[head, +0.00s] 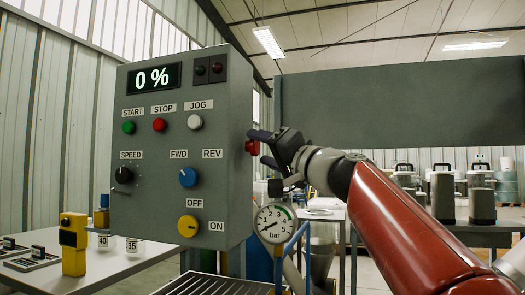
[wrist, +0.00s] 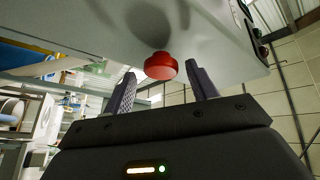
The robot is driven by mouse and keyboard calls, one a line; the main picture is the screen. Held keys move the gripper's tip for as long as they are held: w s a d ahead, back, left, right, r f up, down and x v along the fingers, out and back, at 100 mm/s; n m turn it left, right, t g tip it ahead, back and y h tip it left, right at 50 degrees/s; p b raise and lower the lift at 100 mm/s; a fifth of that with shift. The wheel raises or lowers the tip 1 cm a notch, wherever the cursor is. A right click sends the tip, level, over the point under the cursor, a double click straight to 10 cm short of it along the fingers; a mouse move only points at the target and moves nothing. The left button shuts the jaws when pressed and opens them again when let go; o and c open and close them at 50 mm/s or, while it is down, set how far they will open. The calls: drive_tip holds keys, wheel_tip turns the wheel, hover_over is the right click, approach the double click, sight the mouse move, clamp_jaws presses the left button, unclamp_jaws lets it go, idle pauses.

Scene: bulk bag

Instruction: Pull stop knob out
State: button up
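The red stop knob (head: 252,147) sticks out from the right side of the grey control box (head: 185,150). It also shows in the wrist view (wrist: 160,66), just beyond my fingers and roughly between them. My gripper (head: 264,148) is at the box's right side, its fingers pointing at the knob. In the wrist view my gripper (wrist: 160,88) is open, one finger to each side of the knob with gaps visible. The fingers do not appear to touch it. The display reads 0 %.
The box front holds buttons and dials, including a separate red STOP button (head: 159,125). A pressure gauge (head: 275,223) stands below my gripper. A table (head: 110,262) with a yellow device (head: 74,245) is at left. Grey containers (head: 482,205) stand at the back right.

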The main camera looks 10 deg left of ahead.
drive_tip(key=b+v, duration=0.3)
drive_tip(key=v, duration=0.4)
drive_tip(key=shift+s+d+f, duration=0.1)
drive_tip(key=shift+s+d, duration=0.15)
drive_tip(key=shift+s, duration=0.1)
idle(0.4)
